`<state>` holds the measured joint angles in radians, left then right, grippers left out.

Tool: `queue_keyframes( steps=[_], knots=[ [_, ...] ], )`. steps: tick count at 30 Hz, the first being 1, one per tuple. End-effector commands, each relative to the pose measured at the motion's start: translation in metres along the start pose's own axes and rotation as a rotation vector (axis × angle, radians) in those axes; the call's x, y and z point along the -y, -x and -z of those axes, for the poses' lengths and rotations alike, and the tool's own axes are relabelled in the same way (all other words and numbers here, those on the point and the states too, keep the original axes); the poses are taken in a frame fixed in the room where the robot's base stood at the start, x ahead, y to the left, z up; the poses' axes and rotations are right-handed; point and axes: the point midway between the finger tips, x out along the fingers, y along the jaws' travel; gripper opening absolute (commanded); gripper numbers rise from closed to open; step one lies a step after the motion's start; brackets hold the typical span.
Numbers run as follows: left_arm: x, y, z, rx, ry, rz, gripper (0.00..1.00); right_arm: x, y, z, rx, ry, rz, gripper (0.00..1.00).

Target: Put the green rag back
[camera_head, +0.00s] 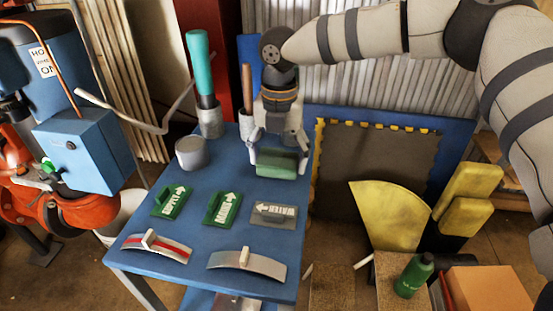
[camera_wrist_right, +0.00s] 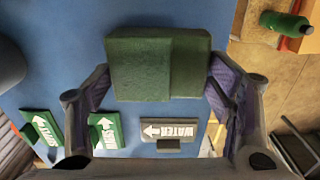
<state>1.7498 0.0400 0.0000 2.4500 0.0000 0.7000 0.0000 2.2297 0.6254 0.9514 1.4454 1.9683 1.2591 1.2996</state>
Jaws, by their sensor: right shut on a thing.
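The green rag (camera_head: 283,162) is a folded green block between the fingers of my right gripper (camera_head: 277,160), over the back right part of the blue table (camera_head: 190,232). In the right wrist view the rag (camera_wrist_right: 150,66) spans the space between the two fingers of the right gripper (camera_wrist_right: 157,92), which is shut on it. I cannot tell whether its underside touches the table. My left gripper is not in view.
Green signs (camera_head: 171,201) (camera_head: 222,209) and a grey WATER sign (camera_head: 274,213) lie in front of the rag. Two curved plates (camera_head: 246,264) lie at the front edge. A grey can (camera_head: 191,153) and tool holders (camera_head: 210,123) stand back left. A green bottle (camera_head: 414,275) stands beyond the table.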

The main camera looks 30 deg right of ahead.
Motion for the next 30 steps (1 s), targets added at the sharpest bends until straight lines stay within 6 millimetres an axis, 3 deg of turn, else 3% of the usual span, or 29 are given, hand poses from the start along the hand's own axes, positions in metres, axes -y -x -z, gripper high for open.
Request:
queue_keyframes(
  steps=[2, 3, 9, 10, 12, 23, 26, 30],
  knots=[
    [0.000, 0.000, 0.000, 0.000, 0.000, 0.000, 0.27, -0.001, -0.009, 0.000, 0.001, 0.001, -0.002, 0.53],
    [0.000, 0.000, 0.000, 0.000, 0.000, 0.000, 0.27, -0.001, -0.010, 0.000, 0.003, 0.001, -0.003, 0.49],
    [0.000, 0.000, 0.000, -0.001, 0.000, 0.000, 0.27, -0.001, -0.010, 0.000, 0.003, 0.000, -0.003, 0.48],
    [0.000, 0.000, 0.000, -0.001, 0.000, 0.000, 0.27, -0.001, -0.010, 0.000, 0.003, 0.001, -0.003, 0.79],
    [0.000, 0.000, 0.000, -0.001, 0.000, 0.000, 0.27, -0.001, -0.009, 0.000, 0.003, 0.000, -0.003, 0.95],
    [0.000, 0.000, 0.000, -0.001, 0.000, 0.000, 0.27, -0.001, -0.007, 0.000, 0.004, 0.000, -0.004, 0.95],
    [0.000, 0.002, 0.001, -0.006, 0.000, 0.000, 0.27, -0.002, 0.008, -0.001, 0.007, -0.001, -0.007, 0.95],
    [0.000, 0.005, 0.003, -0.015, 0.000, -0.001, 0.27, -0.002, 0.047, 0.000, 0.010, 0.000, -0.009, 0.95]
  ],
)
